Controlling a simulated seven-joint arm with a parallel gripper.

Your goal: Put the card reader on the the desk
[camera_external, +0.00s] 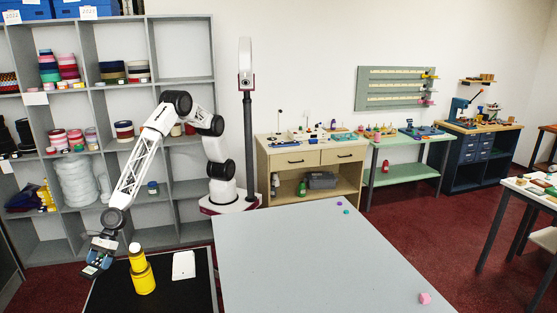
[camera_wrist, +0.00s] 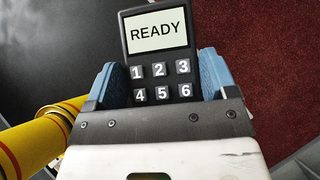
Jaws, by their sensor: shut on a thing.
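The card reader (camera_wrist: 158,50) is a dark keypad device with a light screen that reads READY. My gripper (camera_wrist: 160,88) is shut on it, with a blue finger pad on each side of it. In the external view my gripper (camera_external: 100,257) holds the card reader (camera_external: 92,270) at the lower left, over or near the left edge of the black-topped surface. I cannot tell how high it is held. The grey desk (camera_external: 300,250) fills the lower middle, to the right of my gripper.
A yellow bottle-like object (camera_external: 142,275) stands on the black surface (camera_external: 185,297), close to my gripper; it also shows in the wrist view (camera_wrist: 45,135). A white card (camera_external: 183,265) lies there too. Small pink (camera_external: 425,298) and teal (camera_external: 346,212) items sit on the otherwise clear desk.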

